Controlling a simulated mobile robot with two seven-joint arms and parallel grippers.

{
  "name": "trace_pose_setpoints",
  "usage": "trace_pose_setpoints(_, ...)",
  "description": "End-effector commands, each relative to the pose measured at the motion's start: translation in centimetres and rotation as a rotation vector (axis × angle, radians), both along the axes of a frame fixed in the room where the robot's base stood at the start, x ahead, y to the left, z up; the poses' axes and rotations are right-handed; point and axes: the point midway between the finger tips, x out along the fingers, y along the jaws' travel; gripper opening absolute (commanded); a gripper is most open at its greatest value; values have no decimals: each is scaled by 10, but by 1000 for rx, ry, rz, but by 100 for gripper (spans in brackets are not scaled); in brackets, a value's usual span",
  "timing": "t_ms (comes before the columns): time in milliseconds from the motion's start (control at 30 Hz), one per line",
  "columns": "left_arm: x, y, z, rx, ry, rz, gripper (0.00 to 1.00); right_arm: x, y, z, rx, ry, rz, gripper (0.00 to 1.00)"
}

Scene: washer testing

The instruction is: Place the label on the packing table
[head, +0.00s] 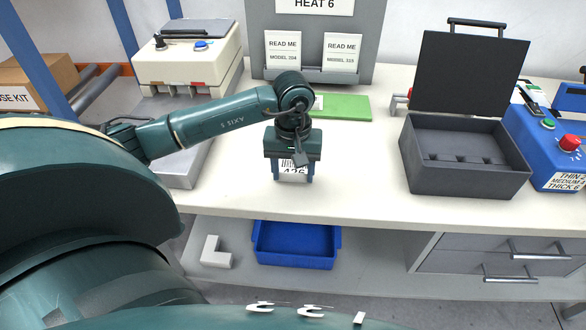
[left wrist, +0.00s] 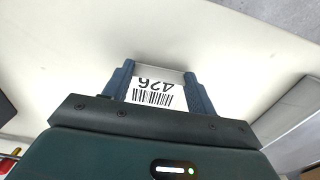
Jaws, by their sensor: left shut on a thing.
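I cannot tell whether the label touches the tabletop. My right gripper is not in view.
An open dark case (head: 465,180) and a blue control box (head: 560,150) stand at the right. A green board (head: 343,107) and a grey stand with READ ME cards (head: 283,52) are behind. A blue bin (head: 296,246) sits on the lower shelf. The table beside my gripper is clear.

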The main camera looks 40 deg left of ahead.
Motion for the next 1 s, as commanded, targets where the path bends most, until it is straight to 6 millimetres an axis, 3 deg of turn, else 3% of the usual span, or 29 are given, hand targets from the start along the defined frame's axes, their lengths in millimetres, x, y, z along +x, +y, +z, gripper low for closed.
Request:
trace_pose_setpoints(167,0,0,-5,0,0,1,36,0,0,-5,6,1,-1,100)
trace_pose_setpoints(200,0,0,-3,0,0,1,60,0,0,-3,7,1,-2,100)
trace_pose_setpoints(433,0,0,-3,0,0,1,79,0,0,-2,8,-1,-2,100)
trace_pose_setpoints(800,1,0,6,0,-2,0,79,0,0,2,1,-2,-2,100)
trace_pose_setpoints(1000,1,0,45,1,-7,0,79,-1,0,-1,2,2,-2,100)
